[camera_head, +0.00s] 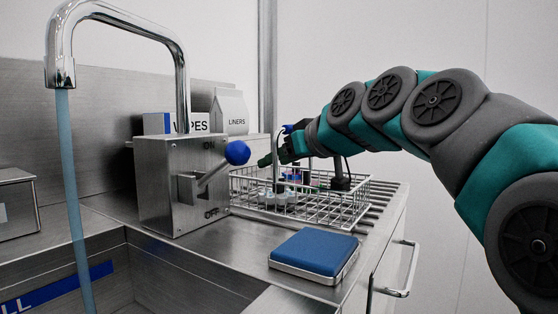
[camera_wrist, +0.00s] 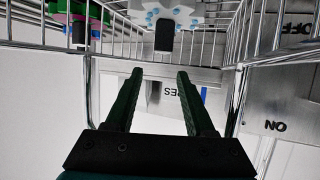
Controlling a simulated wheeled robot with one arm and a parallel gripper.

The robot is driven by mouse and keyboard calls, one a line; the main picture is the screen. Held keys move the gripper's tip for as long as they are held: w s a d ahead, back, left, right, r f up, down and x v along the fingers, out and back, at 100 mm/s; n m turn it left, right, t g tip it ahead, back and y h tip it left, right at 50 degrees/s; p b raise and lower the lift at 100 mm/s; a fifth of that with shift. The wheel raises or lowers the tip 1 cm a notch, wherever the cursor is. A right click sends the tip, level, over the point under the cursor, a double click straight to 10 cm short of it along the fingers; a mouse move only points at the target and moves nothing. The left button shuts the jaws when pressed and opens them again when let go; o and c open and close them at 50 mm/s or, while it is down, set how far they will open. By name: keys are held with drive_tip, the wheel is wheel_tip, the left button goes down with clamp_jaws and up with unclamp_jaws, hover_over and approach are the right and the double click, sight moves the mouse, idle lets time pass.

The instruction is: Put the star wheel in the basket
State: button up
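A pale grey toothed part with light blue tips, which looks like the star wheel (camera_head: 278,194), sits within the wire basket (camera_head: 345,207) near its left front. It also shows at the top edge of the wrist view (camera_wrist: 168,12), cut off by the frame. My gripper (camera_head: 264,160) is above the back left part of the basket, apart from that part. In the wrist view my gripper (camera_wrist: 160,73) shows two dark green fingers spread apart with nothing between them.
A magenta and green part (camera_wrist: 72,12) is also in the basket. A lever box (camera_head: 180,185) with a blue knob stands left of the basket. A blue-topped pad (camera_head: 313,250) lies in front. A tap (camera_head: 60,70) runs into the sink. Cartons (camera_head: 230,112) stand behind.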

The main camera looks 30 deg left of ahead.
drive_tip(key=shift+r+p, duration=0.45)
drive_tip(key=shift+p, duration=0.05)
drive_tip(key=v, duration=1.2)
drive_tip(key=shift+s+r, duration=0.1)
